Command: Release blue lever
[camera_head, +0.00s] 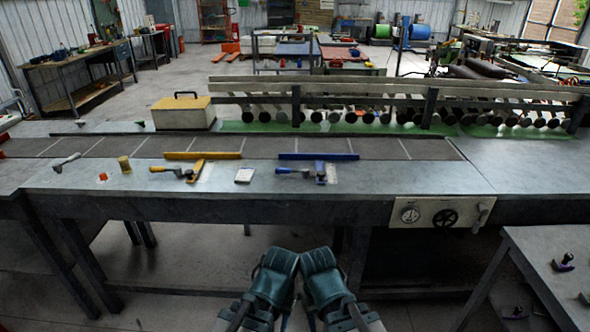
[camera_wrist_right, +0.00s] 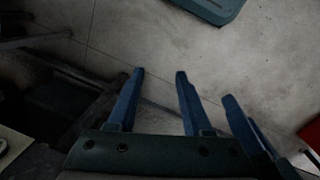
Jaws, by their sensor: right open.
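My two arms come in at the bottom middle of the head view, low in front of the bench and well apart from the lever. In the right wrist view my right gripper (camera_wrist_right: 160,74) is open and empty, its two blue fingers over the floor. More blue fingers to its right look like my left gripper's; their opening is unclear. The lever is outside that view.
A similar yellow lever (camera_head: 197,171) and yellow bar (camera_head: 203,155) lie to the left. A white pad (camera_head: 244,175) sits between the levers. A gauge panel (camera_head: 440,213) is on the bench's front right. A side table (camera_head: 540,262) stands at the right.

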